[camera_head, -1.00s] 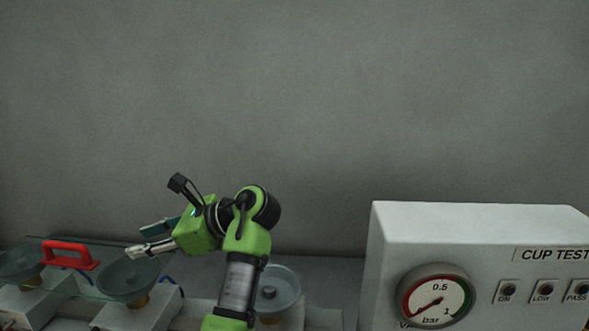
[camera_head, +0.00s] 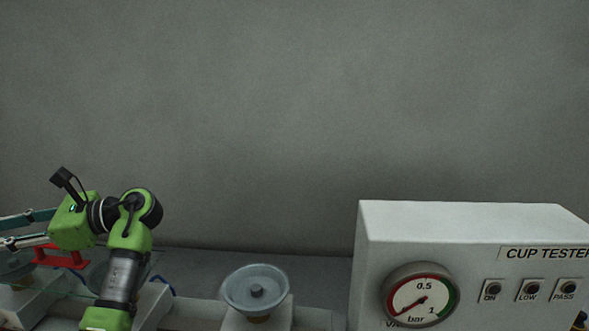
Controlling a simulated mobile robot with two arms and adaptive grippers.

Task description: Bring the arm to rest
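My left arm, green with black joints, stands at the left of the head view. Its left gripper (camera_head: 12,231) points left, with two spread fingers that run to the picture's left edge, so the tips may be cut off. I see nothing between the fingers. The gripper is above and in front of a red handle (camera_head: 60,262), which it partly hides. My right gripper is not in view.
Grey suction cups on white blocks stand at the lower left, partly behind my arm. A bare cup (camera_head: 256,288) stands in the middle. A white cup tester box (camera_head: 450,230) with a pressure gauge (camera_head: 419,297) stands at the right. A grey wall (camera_head: 300,120) closes the back.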

